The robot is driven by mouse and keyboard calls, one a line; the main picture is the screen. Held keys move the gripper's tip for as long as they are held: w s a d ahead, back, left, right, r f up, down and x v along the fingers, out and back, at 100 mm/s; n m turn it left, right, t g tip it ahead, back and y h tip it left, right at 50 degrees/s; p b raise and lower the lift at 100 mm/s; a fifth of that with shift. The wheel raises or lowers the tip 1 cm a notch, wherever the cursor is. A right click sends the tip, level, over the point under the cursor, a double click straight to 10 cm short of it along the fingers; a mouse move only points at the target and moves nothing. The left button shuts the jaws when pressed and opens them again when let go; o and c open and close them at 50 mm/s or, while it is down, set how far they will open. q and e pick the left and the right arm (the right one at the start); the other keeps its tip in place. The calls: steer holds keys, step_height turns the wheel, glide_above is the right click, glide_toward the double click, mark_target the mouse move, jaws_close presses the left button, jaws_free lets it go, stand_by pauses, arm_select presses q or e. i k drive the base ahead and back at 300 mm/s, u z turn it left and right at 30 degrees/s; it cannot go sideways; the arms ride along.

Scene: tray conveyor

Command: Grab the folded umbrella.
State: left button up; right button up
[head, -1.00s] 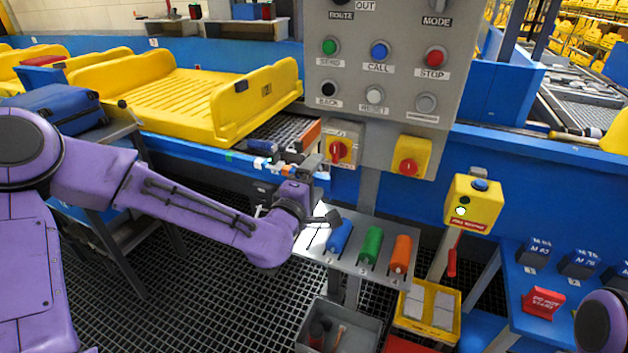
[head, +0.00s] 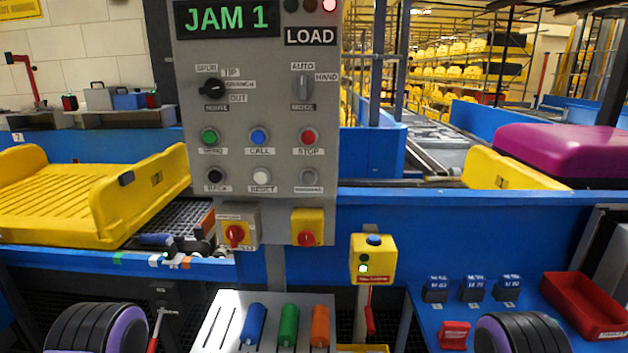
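I cannot pick out a folded umbrella with certainty. A small dark-blue elongated item (head: 155,240) lies at the conveyor's near edge, left of the control panel, among dark and grey parts. It may be the umbrella, but it is too small to tell. Blue (head: 252,324), green (head: 289,325) and orange (head: 320,326) cylinders sit side by side on a slotted grey shelf at the bottom. Neither gripper shows; only rounded purple-and-black parts of my arms appear at the bottom left and bottom right.
The grey control panel (head: 262,120) stands upright in front of the conveyor; its display reads "JAM 1". A yellow tray (head: 140,205) rests on the left. A magenta case (head: 560,150) is at right. A red bin (head: 585,305) sits on the blue bench.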

mark_target(158, 239)
steer(key=u, duration=2.45)
steer(key=i, duration=2.5)
steer(key=z, duration=2)
